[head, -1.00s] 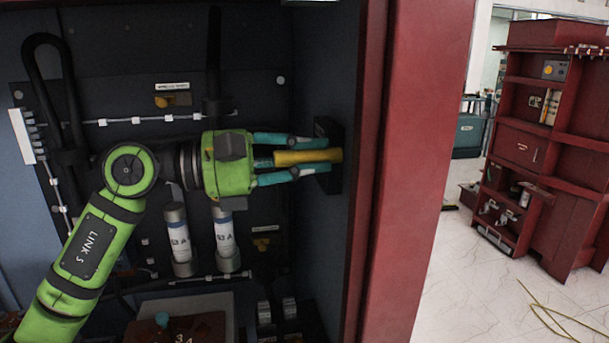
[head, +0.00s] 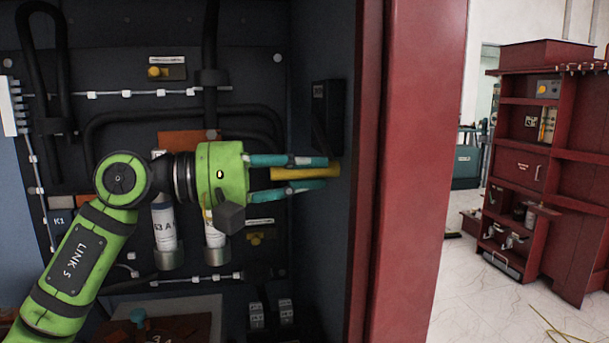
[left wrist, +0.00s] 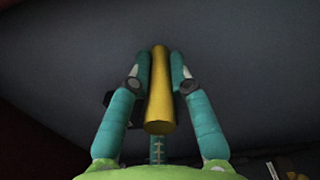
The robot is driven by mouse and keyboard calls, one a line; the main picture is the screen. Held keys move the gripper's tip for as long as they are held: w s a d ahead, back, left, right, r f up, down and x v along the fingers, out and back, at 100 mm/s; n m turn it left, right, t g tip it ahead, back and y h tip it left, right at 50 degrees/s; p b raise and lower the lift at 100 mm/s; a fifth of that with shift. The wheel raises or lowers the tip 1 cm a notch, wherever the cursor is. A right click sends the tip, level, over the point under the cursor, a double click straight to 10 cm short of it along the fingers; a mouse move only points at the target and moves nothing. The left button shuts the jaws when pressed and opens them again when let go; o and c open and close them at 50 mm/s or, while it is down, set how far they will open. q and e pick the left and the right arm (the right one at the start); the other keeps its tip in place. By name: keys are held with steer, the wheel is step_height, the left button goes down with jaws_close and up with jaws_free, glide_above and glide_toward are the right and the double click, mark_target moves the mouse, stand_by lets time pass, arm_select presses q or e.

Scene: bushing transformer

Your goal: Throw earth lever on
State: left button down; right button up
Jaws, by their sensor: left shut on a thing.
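The earth lever is a yellow rod (head: 290,174) by the cabinet's right inner wall, level with the lower end of its dark mounting box (head: 327,115). My left gripper (head: 323,172) reaches in from the left with teal fingers above and below the rod, shut on it. In the left wrist view the yellow rod (left wrist: 160,100) runs between the two fingers (left wrist: 160,72), its near end free and its far end toward the grey wall. The lever's joint with the box is partly hidden. My right gripper is not in view.
The red cabinet frame (head: 415,170) stands close right of the lever. Black cables, white-and-grey cylinders (head: 164,228) and a small yellow knob (head: 156,72) are on the back panel. A red cabinet with shelves (head: 540,160) stands farther off on open pale floor.

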arm_select(q)
steer(key=shift+w+f, duration=0.2)
steer(key=shift+f, duration=0.4)
steer(key=shift+f+b, duration=0.1)
steer(key=shift+b, duration=0.2)
steer(key=shift+w, duration=0.1)
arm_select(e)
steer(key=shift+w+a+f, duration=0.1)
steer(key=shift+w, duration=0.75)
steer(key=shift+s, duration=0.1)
arm_select(q)
steer(key=c, duration=1.1)
jaws_free()
steer(key=shift+w+d, duration=0.1)
